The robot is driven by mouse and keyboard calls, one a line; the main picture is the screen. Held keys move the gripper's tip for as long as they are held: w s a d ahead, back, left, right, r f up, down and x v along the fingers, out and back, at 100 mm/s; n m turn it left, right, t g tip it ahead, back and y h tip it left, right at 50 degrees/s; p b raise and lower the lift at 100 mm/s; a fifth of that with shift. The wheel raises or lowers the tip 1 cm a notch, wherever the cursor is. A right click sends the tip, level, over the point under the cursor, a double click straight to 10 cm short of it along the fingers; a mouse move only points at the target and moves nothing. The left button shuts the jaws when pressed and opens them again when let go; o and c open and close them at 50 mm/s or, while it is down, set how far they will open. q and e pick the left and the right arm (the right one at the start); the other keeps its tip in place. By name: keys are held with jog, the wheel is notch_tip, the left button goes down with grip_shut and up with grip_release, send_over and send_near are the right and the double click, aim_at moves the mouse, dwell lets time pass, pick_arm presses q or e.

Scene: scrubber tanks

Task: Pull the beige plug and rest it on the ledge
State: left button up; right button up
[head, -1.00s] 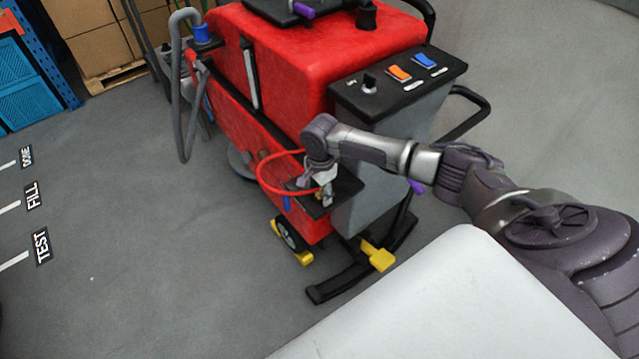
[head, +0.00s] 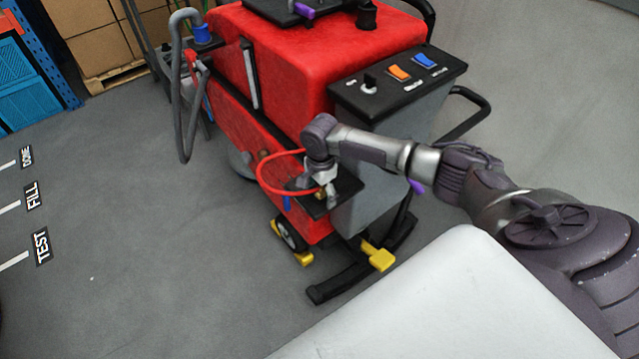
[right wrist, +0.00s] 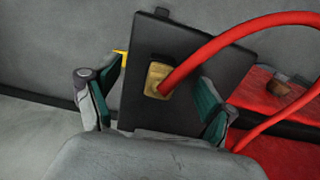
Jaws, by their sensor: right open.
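The beige plug (right wrist: 157,78) lies on the black ledge (right wrist: 180,45), with a thick red cable (right wrist: 215,45) running from it to the right. In the head view the plug (head: 320,193) is small and partly hidden under my right gripper (head: 322,181); the ledge (head: 347,187) sticks out from the red machine's side. In the right wrist view my right gripper (right wrist: 160,90) is open, one finger on each side of the plug, with gaps between. A brownish round fitting (right wrist: 283,89) on the red body has no plug in it. My left gripper is not in view.
The red scrubber (head: 290,70) carries a black control panel (head: 400,82) with orange and blue switches, above my right forearm. A yellow pedal (head: 378,257) sits low at its base.

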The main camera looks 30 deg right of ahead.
aim_at(320, 190)
jog(key=shift+r, duration=0.1)
notch_tip(320, 190, up, 12)
dwell(0.4)
dwell(0.4)
